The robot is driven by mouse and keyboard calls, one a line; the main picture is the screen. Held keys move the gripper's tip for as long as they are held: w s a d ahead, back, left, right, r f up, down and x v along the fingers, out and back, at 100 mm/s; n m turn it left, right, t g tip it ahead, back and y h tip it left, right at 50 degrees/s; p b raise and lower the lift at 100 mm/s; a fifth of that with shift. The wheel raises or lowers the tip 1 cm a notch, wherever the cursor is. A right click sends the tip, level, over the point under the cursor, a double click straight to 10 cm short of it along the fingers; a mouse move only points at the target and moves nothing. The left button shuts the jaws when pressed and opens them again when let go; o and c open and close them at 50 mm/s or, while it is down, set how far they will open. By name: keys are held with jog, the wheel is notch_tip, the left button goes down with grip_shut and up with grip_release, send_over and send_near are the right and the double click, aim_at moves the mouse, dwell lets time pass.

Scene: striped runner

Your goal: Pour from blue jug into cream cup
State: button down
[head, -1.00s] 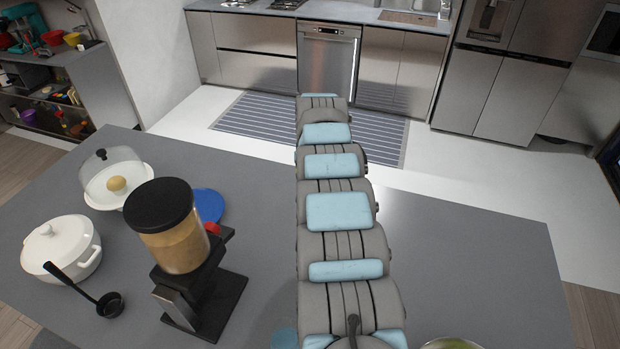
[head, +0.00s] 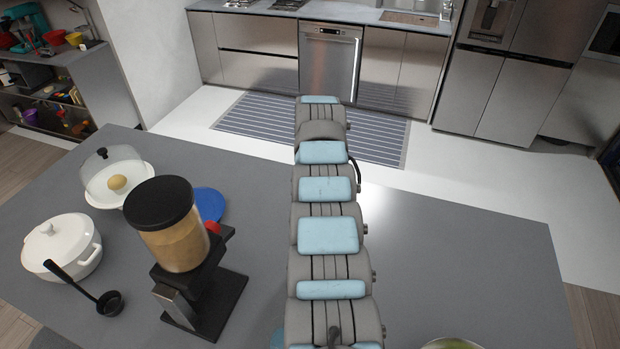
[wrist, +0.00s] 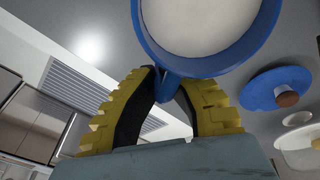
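The blue jug (wrist: 143,38) fills the top of the wrist view, its round rim around a pale, whitish inside. I cannot tell whether that is liquid or the jug's inner wall. My gripper (wrist: 167,92) has yellow and black fingers, closed in on the jug's blue handle from both sides. In the head view my arm hides the gripper, and I cannot clearly make out the jug. I cannot identify a cream cup in either view.
The dispenser (head: 165,230) with a black lid stands left of my arm. Behind it is a blue disc (head: 209,203). The counter (head: 450,250) right of my arm is largely clear.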

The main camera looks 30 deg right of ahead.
jog(key=shift+f+b, duration=0.15)
jog(key=shift+b, duration=0.15)
dwell(0.4)
jog(key=shift+a+f, duration=0.15)
jog(key=shift+a, duration=0.1)
jog(key=shift+d, duration=0.2)
dwell(0.4)
jog(key=shift+s+a+b, duration=0.15)
jog(key=shift+b, duration=0.2)
